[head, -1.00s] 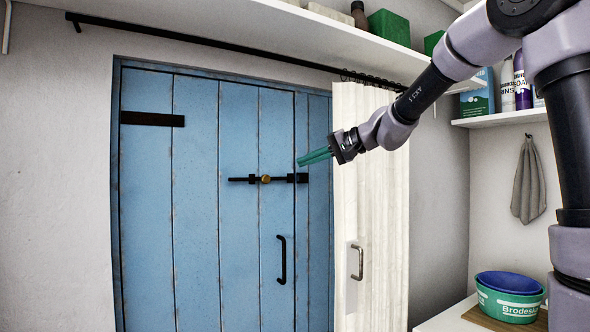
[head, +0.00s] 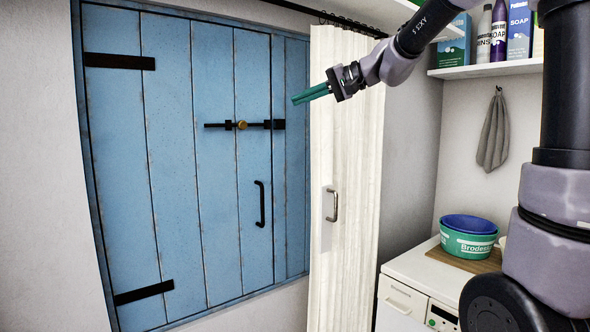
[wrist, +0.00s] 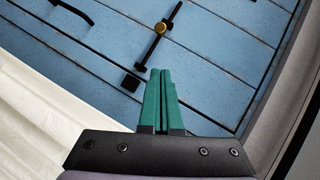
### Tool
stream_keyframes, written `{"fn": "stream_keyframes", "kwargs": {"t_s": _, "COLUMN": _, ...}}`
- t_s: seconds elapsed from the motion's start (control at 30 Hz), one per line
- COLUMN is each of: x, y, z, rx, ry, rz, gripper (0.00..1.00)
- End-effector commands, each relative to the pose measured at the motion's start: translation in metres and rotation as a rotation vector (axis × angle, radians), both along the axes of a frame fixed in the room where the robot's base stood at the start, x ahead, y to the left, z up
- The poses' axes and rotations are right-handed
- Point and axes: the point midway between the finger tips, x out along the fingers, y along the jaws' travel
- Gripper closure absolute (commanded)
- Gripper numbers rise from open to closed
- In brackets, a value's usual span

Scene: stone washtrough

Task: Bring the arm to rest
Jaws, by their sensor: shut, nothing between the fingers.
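My gripper (head: 310,94) has green fingers and is held up in the air in front of the blue door, near its right edge. In the wrist view the two fingers (wrist: 161,74) lie side by side, shut, with nothing between them. The blue plank door (head: 172,200) fills the left half of the head view and appears closed. Its black bolt with a brass knob (head: 242,125) shows to the left of and below the fingertips, and also in the wrist view (wrist: 161,28). The gripper appears apart from the door and bolt.
A cream curtain (head: 350,200) with a metal handle (head: 332,205) in front hangs right of the door. A shelf (head: 490,70) holds bottles and boxes; a grey towel (head: 493,132) hangs below. Stacked basins (head: 467,243) stand on a board on a white appliance (head: 400,300).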

Motion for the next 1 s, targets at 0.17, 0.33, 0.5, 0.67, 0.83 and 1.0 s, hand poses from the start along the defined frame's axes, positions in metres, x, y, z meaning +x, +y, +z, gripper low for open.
{"fn": "stream_keyframes", "kwargs": {"t_s": 0.17, "x": -0.040, "y": -0.023, "z": -0.017, "rx": -0.118, "ry": 0.037, "rz": -0.031, "gripper": 1.00}}
{"fn": "stream_keyframes", "kwargs": {"t_s": 0.33, "x": -0.115, "y": -0.080, "z": -0.062, "rx": -0.361, "ry": 0.105, "rz": -0.145, "gripper": 1.00}}
{"fn": "stream_keyframes", "kwargs": {"t_s": 0.5, "x": -0.178, "y": -0.144, "z": -0.107, "rx": -0.580, "ry": 0.136, "rz": -0.304, "gripper": 1.00}}
{"fn": "stream_keyframes", "kwargs": {"t_s": 0.67, "x": -0.212, "y": -0.185, "z": -0.132, "rx": -0.704, "ry": 0.131, "rz": -0.419, "gripper": 1.00}}
{"fn": "stream_keyframes", "kwargs": {"t_s": 0.83, "x": -0.224, "y": -0.201, "z": -0.142, "rx": -0.752, "ry": 0.127, "rz": -0.470, "gripper": 1.00}}
{"fn": "stream_keyframes", "kwargs": {"t_s": 1.0, "x": -0.224, "y": -0.202, "z": -0.142, "rx": -0.753, "ry": 0.128, "rz": -0.471, "gripper": 1.00}}
